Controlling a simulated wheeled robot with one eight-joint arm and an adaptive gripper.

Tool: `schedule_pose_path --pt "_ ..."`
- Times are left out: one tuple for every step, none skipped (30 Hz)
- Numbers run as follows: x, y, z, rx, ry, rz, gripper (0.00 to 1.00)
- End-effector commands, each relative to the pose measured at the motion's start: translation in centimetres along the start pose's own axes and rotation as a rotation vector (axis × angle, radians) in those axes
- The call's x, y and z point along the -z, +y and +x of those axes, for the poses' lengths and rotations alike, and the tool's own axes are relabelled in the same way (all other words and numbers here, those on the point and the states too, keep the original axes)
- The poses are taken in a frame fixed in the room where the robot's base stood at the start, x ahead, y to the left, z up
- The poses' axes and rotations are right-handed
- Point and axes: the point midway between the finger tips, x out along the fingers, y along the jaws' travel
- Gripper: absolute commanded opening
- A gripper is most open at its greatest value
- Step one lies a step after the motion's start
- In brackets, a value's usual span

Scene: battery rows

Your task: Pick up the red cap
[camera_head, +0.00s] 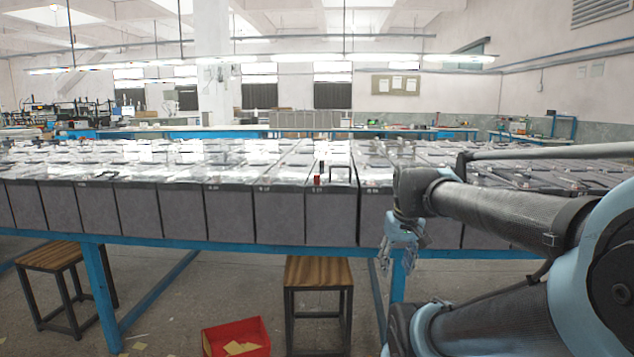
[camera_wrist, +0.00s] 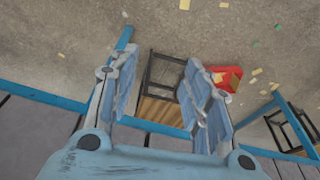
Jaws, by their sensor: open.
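A small red cap (camera_head: 317,180) stands on top of the battery row, near its front edge and just left of a dark handle. It looks upright, but it is small in the head view. My gripper (camera_head: 391,262) is to the right of the cap and lower, in front of the batteries' front faces, pointing down. In the wrist view my gripper (camera_wrist: 158,98) has its two fingers spread wide with nothing between them. The cap does not show in the wrist view.
Grey batteries (camera_head: 278,217) fill a blue-framed table (camera_head: 180,243). Below are wooden stools (camera_head: 318,272) and a red bin (camera_head: 236,338), which also shows in the wrist view (camera_wrist: 228,76). Paper scraps lie on the floor. The air above the batteries is clear left of my arm.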

Motion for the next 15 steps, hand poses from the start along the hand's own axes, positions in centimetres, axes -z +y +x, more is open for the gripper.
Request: schedule_pose_path --pt "2.4 -0.4 -2.0 0.011 0.007 -0.033 0.44" --pt "3.7 -0.7 -3.0 0.017 0.011 -0.052 0.44" --pt "5.4 -1.0 -4.3 0.026 0.018 -0.077 0.44" --pt "6.7 -1.3 -5.3 0.031 0.023 -0.097 0.44" --pt "8.0 -1.6 -6.3 0.037 0.027 -0.115 0.44" --pt "9.7 -2.0 -7.6 0.044 0.034 -0.140 0.44" --pt "10.9 -2.3 -8.5 0.051 0.038 -0.159 0.44" --pt "12.2 -2.7 -9.4 0.057 0.043 -0.177 0.44" --pt "13.9 -3.1 -10.6 0.065 0.049 -0.202 0.44" --pt "15.1 -3.5 -11.4 0.070 0.054 -0.219 0.44" --pt "16.4 -3.8 -12.3 0.076 0.059 -0.239 0.44" --pt "18.1 -4.3 -13.4 0.083 0.066 -0.263 0.44" --pt "19.3 -4.8 -14.2 0.089 0.071 -0.282 0.44" --pt "20.5 -5.2 -15.0 0.095 0.076 -0.299 0.44" --pt "22.2 -5.8 -16.0 0.102 0.083 -0.324 0.44"
